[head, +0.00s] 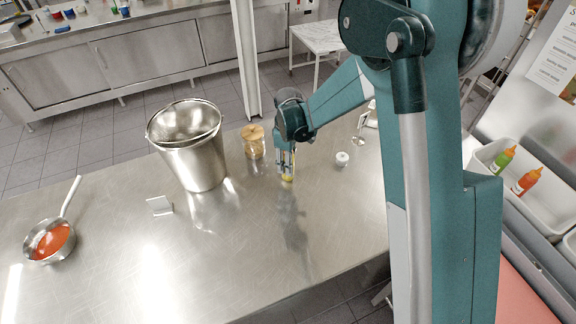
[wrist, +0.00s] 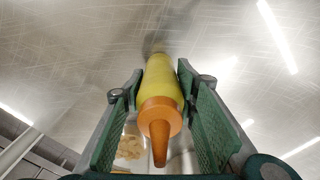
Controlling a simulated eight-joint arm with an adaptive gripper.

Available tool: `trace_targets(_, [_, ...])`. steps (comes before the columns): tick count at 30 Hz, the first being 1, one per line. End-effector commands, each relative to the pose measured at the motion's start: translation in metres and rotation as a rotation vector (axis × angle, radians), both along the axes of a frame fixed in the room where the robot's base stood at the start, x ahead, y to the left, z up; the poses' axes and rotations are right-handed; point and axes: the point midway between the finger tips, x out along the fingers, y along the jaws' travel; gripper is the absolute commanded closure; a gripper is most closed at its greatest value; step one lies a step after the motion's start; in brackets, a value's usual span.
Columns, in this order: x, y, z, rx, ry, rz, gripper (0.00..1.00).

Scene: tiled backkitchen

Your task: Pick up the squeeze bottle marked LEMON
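A yellow squeeze bottle (wrist: 161,83) with an orange collar and nozzle (wrist: 160,132) stands between the two green finger pads of my gripper (wrist: 160,72) in the wrist view. Its nozzle points toward the camera. The fingertips lie against both sides of its body, so my gripper looks shut on it. No writing shows on its visible side. In the head view my gripper (head: 287,170) points down over the steel counter, with a small bit of the yellow bottle (head: 287,178) at the fingertips. Whether its base touches the counter (head: 250,235) is unclear.
A steel bucket (head: 190,160) and a wooden-lidded jar (head: 254,142) stand left of my gripper. A small white-topped item (head: 342,159) is to its right. A saucepan of red sauce (head: 50,240) is far left. A white bin (head: 545,200) at right holds green (head: 503,160) and orange (head: 527,181) bottles.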

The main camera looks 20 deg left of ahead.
Motion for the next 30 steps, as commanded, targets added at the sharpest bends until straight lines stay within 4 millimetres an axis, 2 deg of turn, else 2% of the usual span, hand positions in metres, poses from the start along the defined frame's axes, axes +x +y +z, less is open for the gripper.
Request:
trace_targets(11, [0.0,0.0,0.001,0.0,0.0,0.0,0.86])
trace_targets(17, [0.0,0.0,0.009,0.0,0.0,0.0,0.86])
trace_targets(23, [0.0,0.0,0.028,-0.001,0.001,0.0,0.86])
trace_targets(30, [0.0,0.0,0.061,-0.002,0.001,0.0,0.86])
